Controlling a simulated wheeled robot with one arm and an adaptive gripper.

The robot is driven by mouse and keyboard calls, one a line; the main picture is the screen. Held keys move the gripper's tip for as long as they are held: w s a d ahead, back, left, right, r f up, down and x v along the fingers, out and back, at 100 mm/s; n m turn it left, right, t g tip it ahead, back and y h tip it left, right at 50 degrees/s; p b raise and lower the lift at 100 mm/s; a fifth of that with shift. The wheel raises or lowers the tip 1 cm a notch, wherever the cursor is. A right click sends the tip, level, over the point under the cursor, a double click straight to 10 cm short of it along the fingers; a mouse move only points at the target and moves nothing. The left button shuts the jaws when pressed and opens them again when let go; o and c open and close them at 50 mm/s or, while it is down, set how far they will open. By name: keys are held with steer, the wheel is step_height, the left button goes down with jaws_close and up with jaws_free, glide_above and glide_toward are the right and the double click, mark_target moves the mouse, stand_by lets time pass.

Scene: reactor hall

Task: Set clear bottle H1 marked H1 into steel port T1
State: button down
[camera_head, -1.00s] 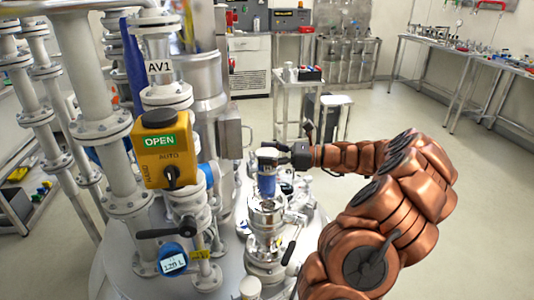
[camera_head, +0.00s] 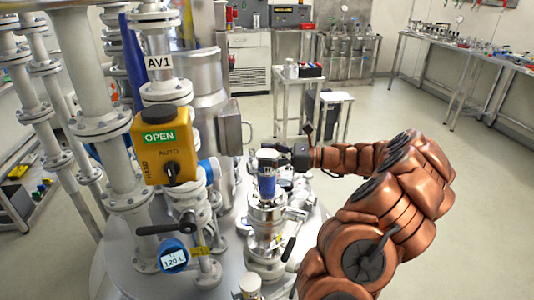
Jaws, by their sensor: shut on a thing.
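The clear bottle H1 (camera_head: 267,186) has blue contents and a label with an H on it. It is upright in the middle of the picture. My gripper (camera_head: 270,158) comes from the right and is shut on its upper part. The steel port (camera_head: 266,213), which I take for T1, is a flanged metal fitting directly below the bottle. The bottle's lower end is at the port's top. I cannot tell whether it is inside the opening or just above it. The gripper's fingers are small and partly hidden by the bottle.
A yellow OPEN/AUTO box (camera_head: 165,147) and white flanged pipes stand close on the left. A black-handled valve (camera_head: 290,243) is beside the port at the lower right. A steel trolley (camera_head: 299,84) stands behind. The floor at right is free.

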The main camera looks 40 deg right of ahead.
steer(key=shift+f, duration=1)
steer(key=shift+p, duration=0.7)
stand_by(1.5)
steer(key=shift+f, duration=0.55)
stand_by(0.8)
steer(key=shift+c, duration=0.5)
jaws_free()
steer(key=v, duration=1.2)
